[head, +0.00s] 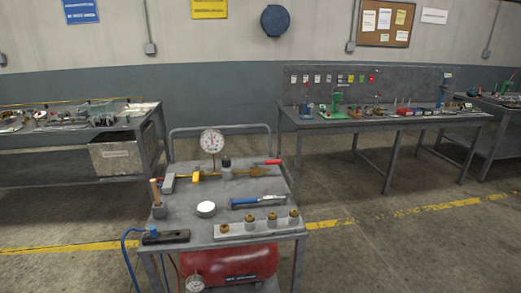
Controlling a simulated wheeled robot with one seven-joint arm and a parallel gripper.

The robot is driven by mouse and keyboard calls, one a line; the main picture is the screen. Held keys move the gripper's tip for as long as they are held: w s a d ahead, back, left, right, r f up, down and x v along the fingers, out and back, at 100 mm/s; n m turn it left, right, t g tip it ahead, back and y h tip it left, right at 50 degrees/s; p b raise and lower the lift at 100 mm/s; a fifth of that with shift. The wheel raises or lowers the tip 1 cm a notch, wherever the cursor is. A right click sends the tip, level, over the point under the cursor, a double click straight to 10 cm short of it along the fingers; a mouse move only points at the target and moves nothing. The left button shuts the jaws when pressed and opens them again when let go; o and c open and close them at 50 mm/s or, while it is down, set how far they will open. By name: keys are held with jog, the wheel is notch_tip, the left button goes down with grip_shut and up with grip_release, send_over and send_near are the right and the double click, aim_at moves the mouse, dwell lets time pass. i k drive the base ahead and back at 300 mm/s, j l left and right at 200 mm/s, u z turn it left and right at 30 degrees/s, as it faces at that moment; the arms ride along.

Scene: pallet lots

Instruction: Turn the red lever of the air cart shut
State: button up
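The air cart (277,185) stands in front of me, with a grey top and a red tank (228,263) below. A brass pipe assembly (207,174) lies along the back of its top, with a round white gauge (212,141) standing above it. The red lever (273,162) is a small red grip at the right end of this assembly, near the cart's back right edge. It appears to point right, roughly in line with the pipe, though it is small here. My gripper is not in view.
On the cart top are a white disc (206,209), a blue tool (257,201), a block with brass fittings (248,228), a dark tool (166,237) and a wooden handle (156,192). Workbenches (385,122) stand behind. The floor right of the cart is clear.

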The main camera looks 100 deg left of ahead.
aim_at(272, 162)
jog(key=u, duration=2.65)
jog(key=i+l+u, duration=0.1)
jog(key=l, duration=0.25)
jog(key=i+l+u, duration=0.15)
jog(key=i+l, duration=0.15)
jog(key=i+l+u, duration=0.1)
jog(key=l, duration=0.35)
jog(key=i+l+u, duration=0.15)
jog(key=l, duration=0.25)
jog(key=i, duration=0.05)
